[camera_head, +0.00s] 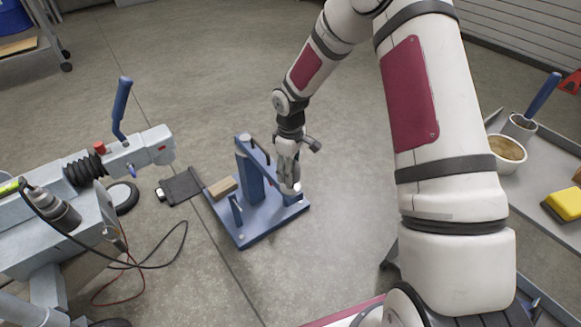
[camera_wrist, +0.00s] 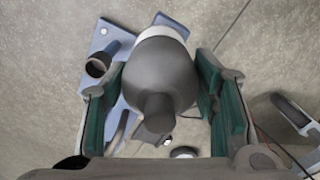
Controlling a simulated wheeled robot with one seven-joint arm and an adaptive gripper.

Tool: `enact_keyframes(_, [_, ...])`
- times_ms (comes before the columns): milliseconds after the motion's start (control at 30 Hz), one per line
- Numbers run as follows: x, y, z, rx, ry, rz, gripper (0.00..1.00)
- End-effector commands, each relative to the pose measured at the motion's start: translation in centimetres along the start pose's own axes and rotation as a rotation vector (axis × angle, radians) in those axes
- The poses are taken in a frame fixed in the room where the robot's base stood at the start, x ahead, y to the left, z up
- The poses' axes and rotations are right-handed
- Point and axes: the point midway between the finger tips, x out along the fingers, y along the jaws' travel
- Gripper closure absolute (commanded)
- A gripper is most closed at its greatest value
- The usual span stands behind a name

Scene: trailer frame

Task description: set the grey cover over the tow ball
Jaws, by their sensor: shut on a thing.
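The grey cover (camera_wrist: 160,75) is a dark rounded cap with a knob facing the wrist camera. My gripper (camera_head: 289,180) is shut on it, with green finger pads on both sides in the wrist view. The gripper is low over the right end of the blue stand (camera_head: 262,226). A pale band (camera_wrist: 163,32) shows past the cover's far edge; I cannot tell whether it is the cover's rim or the tow ball. The tow ball is not clearly visible, and I cannot tell whether the cover touches it.
A wooden block (camera_head: 222,187) lies at the stand's left, beside a dark flat piece (camera_head: 181,186). The trailer coupling (camera_head: 140,150) with a blue lever and loose cables is at left. A grey cart (camera_head: 540,150) with cups and a yellow sponge (camera_head: 564,203) is at right.

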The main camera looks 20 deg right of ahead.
Motion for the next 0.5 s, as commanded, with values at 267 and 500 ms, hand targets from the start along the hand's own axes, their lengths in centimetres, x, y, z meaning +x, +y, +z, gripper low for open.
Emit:
enact_keyframes(267, [0.84, -0.01, -0.02, 0.000, 0.000, 0.000, 0.70])
enact_keyframes(500, [0.80, -0.01, -0.02, 0.000, 0.000, 0.000, 0.40])
